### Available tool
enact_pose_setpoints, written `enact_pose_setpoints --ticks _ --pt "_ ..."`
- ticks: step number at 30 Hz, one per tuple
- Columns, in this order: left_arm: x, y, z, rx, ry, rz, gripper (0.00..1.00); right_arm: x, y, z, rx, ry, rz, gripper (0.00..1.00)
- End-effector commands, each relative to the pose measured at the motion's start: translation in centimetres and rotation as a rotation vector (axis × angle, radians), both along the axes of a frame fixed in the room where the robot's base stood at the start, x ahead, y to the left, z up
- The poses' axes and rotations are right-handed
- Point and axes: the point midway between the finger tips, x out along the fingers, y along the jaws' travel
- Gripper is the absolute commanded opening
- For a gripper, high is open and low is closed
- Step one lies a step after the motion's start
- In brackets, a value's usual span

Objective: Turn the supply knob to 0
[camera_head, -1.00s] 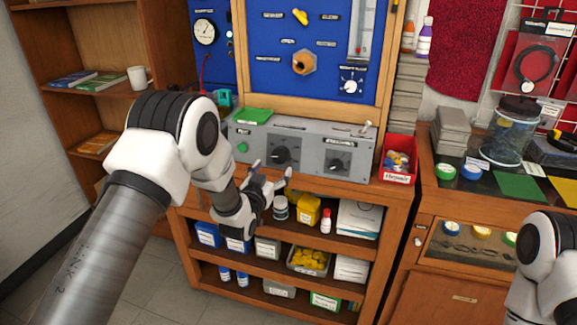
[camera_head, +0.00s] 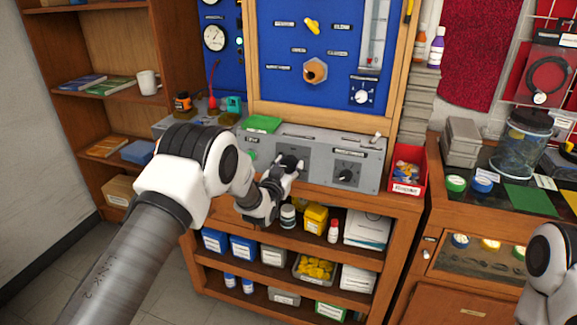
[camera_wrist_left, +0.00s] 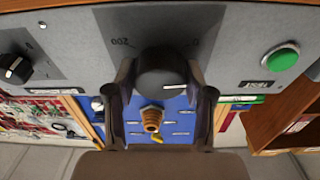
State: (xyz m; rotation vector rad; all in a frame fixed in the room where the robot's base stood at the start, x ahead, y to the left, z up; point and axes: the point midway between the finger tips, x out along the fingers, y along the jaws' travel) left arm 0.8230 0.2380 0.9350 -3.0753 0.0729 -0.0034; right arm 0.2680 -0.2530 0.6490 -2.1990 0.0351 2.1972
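The grey control box (camera_head: 316,150) stands on the bench top. Its large dark knob (camera_wrist_left: 164,72) sits on a dark dial plate with the marks 200 and 0. I take this as the supply knob; its label is not readable. A short white line on the knob points right in the wrist view. My left gripper (camera_wrist_left: 164,85) has one finger on each side of the knob, close against it, and looks shut on it. My right gripper is out of view.
A second black knob (camera_head: 346,174) is on the same box, to the right. A green button (camera_wrist_left: 280,60) is on the other side. A red bin (camera_head: 407,170) stands right of the box. A green pad (camera_head: 262,124) lies on top.

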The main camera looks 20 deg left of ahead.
Motion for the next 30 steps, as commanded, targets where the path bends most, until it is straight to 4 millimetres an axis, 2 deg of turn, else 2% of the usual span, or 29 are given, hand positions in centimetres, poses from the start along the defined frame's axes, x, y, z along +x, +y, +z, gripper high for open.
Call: enact_pose_setpoints --ticks 5,9,13,22,23,24,25,30 --pt "0.0 -0.1 -0.2 -0.049 0.001 0.010 0.18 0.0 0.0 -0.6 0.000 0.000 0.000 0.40" --pt "0.0 -0.1 -0.4 -0.233 0.005 0.047 0.18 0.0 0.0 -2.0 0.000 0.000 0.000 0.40" --pt "0.0 -0.1 -0.2 -0.373 0.012 0.075 0.18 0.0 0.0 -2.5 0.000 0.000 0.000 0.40" --pt "0.0 0.0 0.0 -0.404 0.015 0.082 0.18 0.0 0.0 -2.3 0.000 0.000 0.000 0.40" --pt "0.0 0.0 0.0 -0.403 0.014 0.082 0.60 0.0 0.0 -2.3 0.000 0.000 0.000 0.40" --pt "0.0 0.0 0.0 -0.403 0.014 0.082 0.74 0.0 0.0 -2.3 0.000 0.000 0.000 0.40" --pt "0.0 0.0 0.0 -0.403 0.014 0.082 0.78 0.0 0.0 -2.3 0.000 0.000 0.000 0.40" --pt "0.0 0.0 0.0 -0.402 0.014 0.082 0.78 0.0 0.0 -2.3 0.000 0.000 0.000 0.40"
